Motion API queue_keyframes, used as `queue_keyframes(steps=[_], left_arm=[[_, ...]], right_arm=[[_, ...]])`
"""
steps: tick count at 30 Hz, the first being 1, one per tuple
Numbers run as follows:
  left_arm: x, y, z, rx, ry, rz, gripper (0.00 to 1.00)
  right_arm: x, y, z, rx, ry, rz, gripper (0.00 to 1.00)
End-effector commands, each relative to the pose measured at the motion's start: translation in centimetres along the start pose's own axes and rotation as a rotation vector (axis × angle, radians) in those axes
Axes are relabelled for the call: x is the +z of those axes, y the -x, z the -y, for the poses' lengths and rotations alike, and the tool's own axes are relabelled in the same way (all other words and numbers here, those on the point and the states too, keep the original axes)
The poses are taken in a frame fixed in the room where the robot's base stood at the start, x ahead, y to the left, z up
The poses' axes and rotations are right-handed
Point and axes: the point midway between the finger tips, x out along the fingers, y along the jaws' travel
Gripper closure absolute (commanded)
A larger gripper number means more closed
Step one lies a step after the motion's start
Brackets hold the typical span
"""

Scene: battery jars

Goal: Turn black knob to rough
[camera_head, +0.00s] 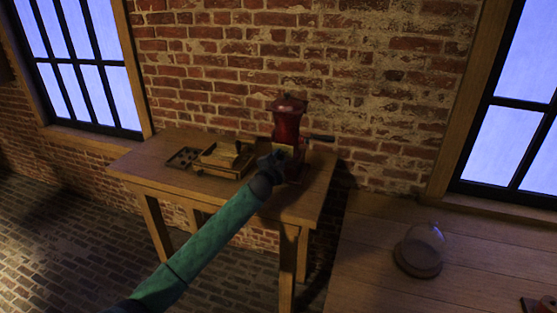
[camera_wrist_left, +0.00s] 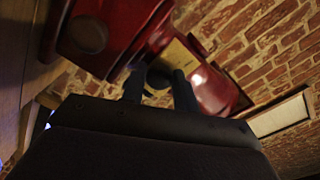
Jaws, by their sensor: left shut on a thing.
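A red grinder (camera_head: 287,125) with a dark side handle (camera_head: 321,138) stands on the wooden table at the back, against the brick wall. It also fills the upper part of the left wrist view (camera_wrist_left: 110,35). A brass-coloured plate (camera_wrist_left: 181,62) is on its body. My left gripper (camera_head: 272,161) is at the front of the grinder. In the left wrist view its two fingers (camera_wrist_left: 158,88) are closed around the black knob (camera_wrist_left: 158,76) in front of the plate. The knob is mostly hidden between the fingers, and no markings can be read. My right gripper is not in view.
A wooden box (camera_head: 222,164) and a small dark tray (camera_head: 182,158) are left of the grinder on the wooden table (camera_head: 150,160). At right, a glass dome on a dark base (camera_head: 418,261) stands on another wooden surface (camera_head: 375,235). Windows flank the brick wall.

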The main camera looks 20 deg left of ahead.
Motion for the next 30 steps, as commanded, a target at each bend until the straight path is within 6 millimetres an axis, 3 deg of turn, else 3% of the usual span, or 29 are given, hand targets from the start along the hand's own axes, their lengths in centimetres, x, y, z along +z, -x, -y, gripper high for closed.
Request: queue_keyframes(steps=[11, 12, 15, 28, 30], left_arm=[[0.0, 0.0, -0.1, 0.001, -0.006, 0.000, 0.93], [0.0, 0.0, -0.1, 0.001, -0.006, 0.000, 0.68], [0.0, 0.0, -0.1, 0.001, -0.006, 0.000, 0.49], [0.1, 0.9, -0.2, 0.001, -0.005, -0.001, 0.49], [0.2, 1.8, -0.4, 0.002, -0.005, 0.000, 0.49]], right_arm=[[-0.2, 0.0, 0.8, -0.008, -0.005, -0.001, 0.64], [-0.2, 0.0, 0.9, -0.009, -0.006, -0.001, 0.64], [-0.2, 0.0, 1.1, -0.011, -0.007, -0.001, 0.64], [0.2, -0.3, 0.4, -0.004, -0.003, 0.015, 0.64], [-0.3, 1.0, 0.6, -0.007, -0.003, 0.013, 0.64]])
